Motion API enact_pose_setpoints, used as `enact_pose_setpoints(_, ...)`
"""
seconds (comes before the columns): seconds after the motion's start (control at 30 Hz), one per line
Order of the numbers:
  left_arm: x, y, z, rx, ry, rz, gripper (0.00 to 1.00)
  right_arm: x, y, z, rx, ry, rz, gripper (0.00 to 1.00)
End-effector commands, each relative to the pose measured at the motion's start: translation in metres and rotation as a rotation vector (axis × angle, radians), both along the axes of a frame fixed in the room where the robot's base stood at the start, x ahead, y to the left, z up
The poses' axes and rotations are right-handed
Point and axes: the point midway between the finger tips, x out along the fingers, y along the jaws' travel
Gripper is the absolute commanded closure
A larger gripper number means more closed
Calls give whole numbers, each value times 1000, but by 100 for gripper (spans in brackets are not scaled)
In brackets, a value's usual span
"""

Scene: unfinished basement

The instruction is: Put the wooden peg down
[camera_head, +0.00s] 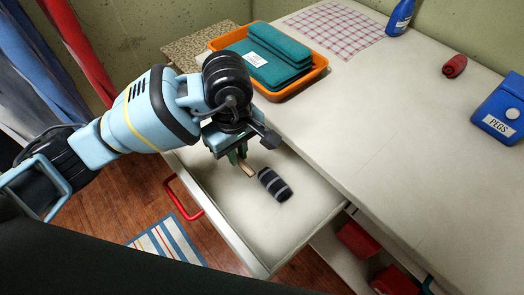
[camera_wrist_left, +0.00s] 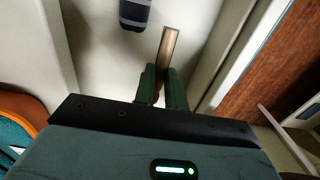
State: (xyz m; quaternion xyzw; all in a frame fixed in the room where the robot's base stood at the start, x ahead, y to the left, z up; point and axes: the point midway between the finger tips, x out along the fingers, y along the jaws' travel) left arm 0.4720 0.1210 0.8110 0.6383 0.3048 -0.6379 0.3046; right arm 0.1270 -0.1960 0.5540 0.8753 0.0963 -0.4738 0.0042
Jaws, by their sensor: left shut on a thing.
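My left gripper (camera_head: 240,156) reaches down over an open white drawer (camera_head: 262,235). In the left wrist view its green fingers (camera_wrist_left: 163,84) are shut on the wooden peg (camera_wrist_left: 168,48), a thin light-brown stick that juts out beyond the fingertips. The peg (camera_head: 247,170) also shows in the head view, just below the fingers. I cannot tell whether it touches the drawer bottom. A dark cylinder with grey stripes (camera_head: 274,184) lies in the drawer close to the right of the peg, and it shows at the top of the left wrist view (camera_wrist_left: 134,12). My right gripper is not in view.
The drawer has a red handle (camera_head: 180,201). On the white counter (camera_head: 390,130) are an orange tray (camera_head: 322,63) with teal cloths (camera_head: 262,68), a checked cloth (camera_head: 334,28), a blue bottle (camera_head: 400,18), a red object (camera_head: 454,66) and a blue PEGS pouch (camera_head: 502,112). The counter's middle is clear.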

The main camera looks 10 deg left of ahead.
Motion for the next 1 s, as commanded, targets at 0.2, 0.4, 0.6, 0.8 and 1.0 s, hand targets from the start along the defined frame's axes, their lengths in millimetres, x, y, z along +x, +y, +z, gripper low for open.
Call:
enact_pose_setpoints(0.2, 0, -2, -3, 0, 0, 21, 100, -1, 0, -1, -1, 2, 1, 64)
enact_pose_setpoints(0.4, -1, -2, -34, 0, 5, 20, 100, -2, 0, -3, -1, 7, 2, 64)
enact_pose_setpoints(0.6, 0, -2, -60, -1, 2, 19, 100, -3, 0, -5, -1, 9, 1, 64)
enact_pose_setpoints(0.8, 0, -2, -64, -1, -1, 18, 100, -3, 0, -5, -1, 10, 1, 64)
enact_pose_setpoints(1.0, -1, -2, -81, 0, 4, 18, 100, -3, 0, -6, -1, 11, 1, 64)
